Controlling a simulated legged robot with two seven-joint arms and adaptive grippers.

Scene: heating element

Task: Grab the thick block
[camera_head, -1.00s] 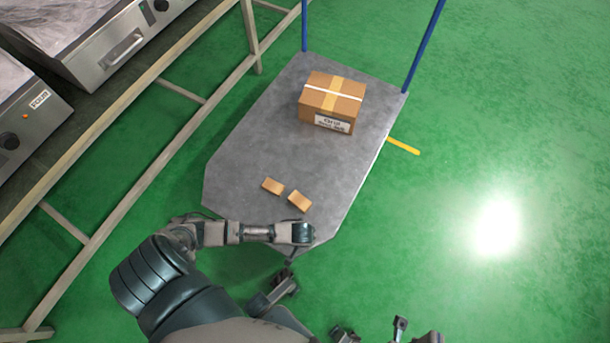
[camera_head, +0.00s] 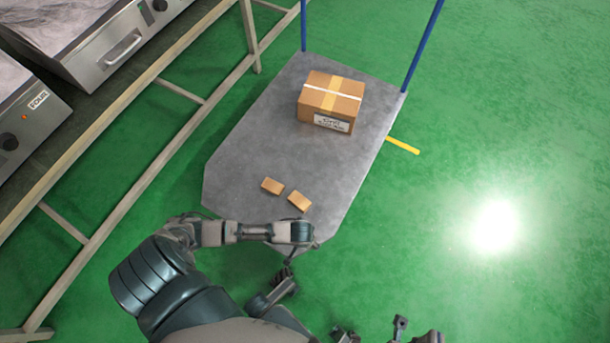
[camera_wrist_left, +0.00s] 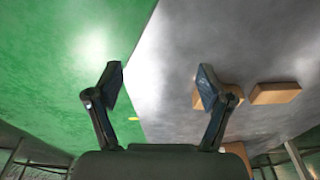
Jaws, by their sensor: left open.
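Two small tan blocks lie apart on the near part of a grey cart deck: a left block (camera_head: 272,186) and a right block (camera_head: 300,201). I cannot tell surely which is thicker. In the left wrist view the left block (camera_wrist_left: 275,93) lies clear, and the right block (camera_wrist_left: 232,90) is partly behind a finger. My left gripper (camera_wrist_left: 162,88) is open and empty above the deck's edge, beside the blocks. In the head view its fingers are mostly hidden under my wrist. My right gripper (camera_head: 371,329) is at the bottom edge, fingers apart, partly cut off, away from the blocks.
A taped cardboard box (camera_head: 331,101) stands farther back on the cart deck (camera_head: 235,150). Blue posts (camera_head: 424,45) rise at the cart's far end. A frame bench (camera_head: 150,115) with metal machines (camera_head: 105,50) runs along the left. Green floor on the right is clear.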

